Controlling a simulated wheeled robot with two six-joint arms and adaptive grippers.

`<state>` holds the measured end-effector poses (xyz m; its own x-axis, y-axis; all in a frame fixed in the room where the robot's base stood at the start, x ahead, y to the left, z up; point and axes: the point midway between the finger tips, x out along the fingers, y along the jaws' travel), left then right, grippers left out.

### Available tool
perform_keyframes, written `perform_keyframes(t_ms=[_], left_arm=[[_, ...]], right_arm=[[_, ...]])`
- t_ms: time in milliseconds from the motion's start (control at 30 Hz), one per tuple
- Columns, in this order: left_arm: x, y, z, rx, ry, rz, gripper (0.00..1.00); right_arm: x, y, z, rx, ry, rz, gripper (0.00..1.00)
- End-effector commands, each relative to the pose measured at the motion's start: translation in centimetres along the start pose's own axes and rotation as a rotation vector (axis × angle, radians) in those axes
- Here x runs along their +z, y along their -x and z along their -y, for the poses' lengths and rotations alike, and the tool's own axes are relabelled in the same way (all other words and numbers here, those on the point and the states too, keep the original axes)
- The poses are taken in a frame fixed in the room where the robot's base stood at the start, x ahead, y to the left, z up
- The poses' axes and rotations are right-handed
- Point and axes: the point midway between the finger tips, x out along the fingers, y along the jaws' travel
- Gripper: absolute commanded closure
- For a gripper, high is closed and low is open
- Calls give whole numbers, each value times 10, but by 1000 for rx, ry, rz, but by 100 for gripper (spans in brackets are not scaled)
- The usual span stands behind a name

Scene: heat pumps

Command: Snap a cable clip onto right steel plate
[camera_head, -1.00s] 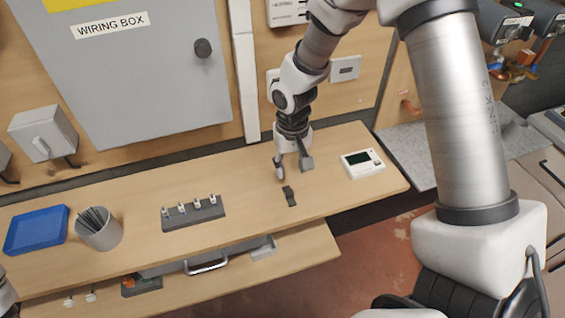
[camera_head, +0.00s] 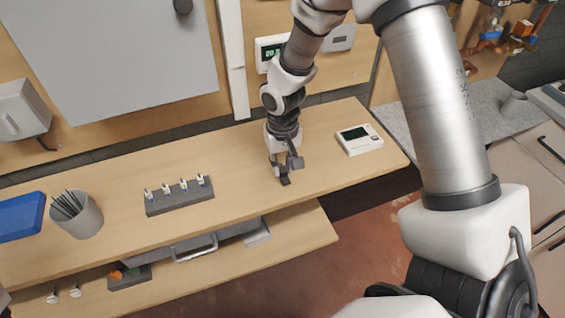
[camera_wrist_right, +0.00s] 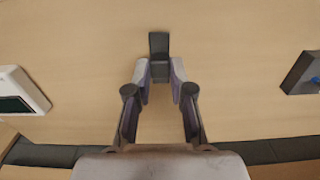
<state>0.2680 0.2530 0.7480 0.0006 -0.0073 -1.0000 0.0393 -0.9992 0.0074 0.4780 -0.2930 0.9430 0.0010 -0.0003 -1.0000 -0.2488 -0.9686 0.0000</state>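A small dark two-part piece (camera_head: 285,181), perhaps the cable clip, lies on the wooden bench. In the right wrist view the dark piece (camera_wrist_right: 159,45) has a flat far part and a thicker near part. My right gripper (camera_head: 286,168) is low over it, fingers pointing down. In the wrist view the right fingertips (camera_wrist_right: 160,78) are apart, on either side of the near end of the piece; whether they touch it I cannot tell. No steel plate can be clearly made out. My left gripper is not in view.
A grey block (camera_head: 180,200) with several small white pieces stands left of the gripper. A white device with a display (camera_head: 360,139) lies to the right. A cup of dark sticks (camera_head: 82,222) and a blue tray (camera_head: 20,217) are further left.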

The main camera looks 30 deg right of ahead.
Motion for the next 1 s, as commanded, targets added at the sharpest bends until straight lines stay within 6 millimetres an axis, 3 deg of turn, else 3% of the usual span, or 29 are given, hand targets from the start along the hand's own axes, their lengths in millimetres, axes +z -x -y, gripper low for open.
perform_keyframes(t_ms=[267,1000], left_arm=[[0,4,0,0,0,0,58],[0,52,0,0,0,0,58]], right_arm=[[0,4,0,0,0,1,100],[0,58,0,0,0,1,100]])
